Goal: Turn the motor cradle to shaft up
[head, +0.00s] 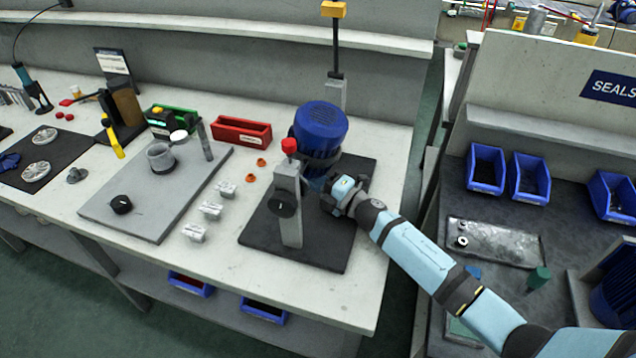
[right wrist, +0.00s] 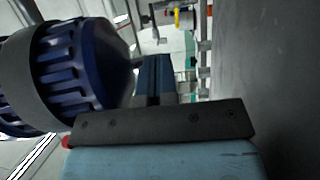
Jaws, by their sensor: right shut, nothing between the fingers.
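The blue motor (head: 320,128) sits in its cradle on a dark base plate (head: 315,250), behind a grey post (head: 289,212) with a red knob (head: 289,146) on top. Its ribbed, rounded blue end faces up and toward the camera in the head view. The shaft is not visible. The motor fills the left of the right wrist view (right wrist: 85,65). My right gripper (head: 328,192) is shut with nothing held, close beside the post and below the motor. Whether it touches the cradle is hidden. My left gripper is not in view.
A red bin (head: 241,132) stands behind small orange parts (head: 255,170). Several white parts (head: 209,210) lie left of the base plate, beside a grey fixture plate (head: 150,210). At right is a separate bench with blue bins (head: 486,167) and a metal tray (head: 495,242).

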